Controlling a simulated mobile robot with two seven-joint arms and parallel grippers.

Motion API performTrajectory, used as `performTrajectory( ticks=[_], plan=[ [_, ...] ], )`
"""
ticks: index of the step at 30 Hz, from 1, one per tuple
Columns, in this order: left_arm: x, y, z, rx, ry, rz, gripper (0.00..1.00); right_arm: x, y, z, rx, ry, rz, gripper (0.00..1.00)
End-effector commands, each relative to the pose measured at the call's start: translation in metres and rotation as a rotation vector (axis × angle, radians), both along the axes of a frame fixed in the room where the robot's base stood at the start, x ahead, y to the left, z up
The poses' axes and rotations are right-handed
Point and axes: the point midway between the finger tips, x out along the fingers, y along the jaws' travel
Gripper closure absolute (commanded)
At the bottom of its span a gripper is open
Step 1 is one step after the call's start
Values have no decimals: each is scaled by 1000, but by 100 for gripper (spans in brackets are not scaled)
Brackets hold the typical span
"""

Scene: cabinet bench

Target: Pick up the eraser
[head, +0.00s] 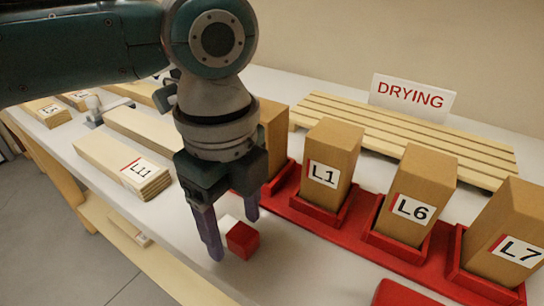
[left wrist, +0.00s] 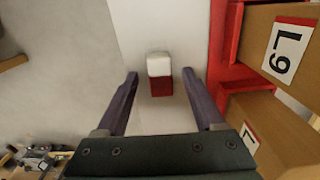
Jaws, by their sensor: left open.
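The eraser (head: 243,241) is a small block with a red part and a white part, lying on the white bench near its front edge. In the left wrist view the eraser (left wrist: 160,66) lies ahead between the fingertips, white end farther away. My left gripper (head: 234,238) points down at the eraser with its purple fingers apart. In the left wrist view my left gripper (left wrist: 160,74) is open and empty, with a gap on each side of the eraser. My right gripper is not in view.
A red rack (head: 340,229) holds upright wooden blocks labelled L1 (head: 332,160), L6 (head: 415,195) and L7 (head: 505,240) just right of the eraser. Another red object (head: 405,294) lies at the front. Flat boards (head: 122,165) lie left. A slatted rack (head: 420,140) stands behind.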

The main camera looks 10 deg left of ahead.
Motion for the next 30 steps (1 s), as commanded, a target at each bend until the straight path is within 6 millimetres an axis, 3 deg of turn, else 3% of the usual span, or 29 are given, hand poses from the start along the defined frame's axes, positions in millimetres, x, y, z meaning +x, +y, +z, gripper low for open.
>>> performTrajectory(
  ticks=[2,20,30],
  plan=[
    [0,0,0,0,0,0,33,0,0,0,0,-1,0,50],
    [0,0,1,0,0,0,100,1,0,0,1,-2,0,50],
    [0,0,1,0,-1,0,100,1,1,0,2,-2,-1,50]
  ],
)
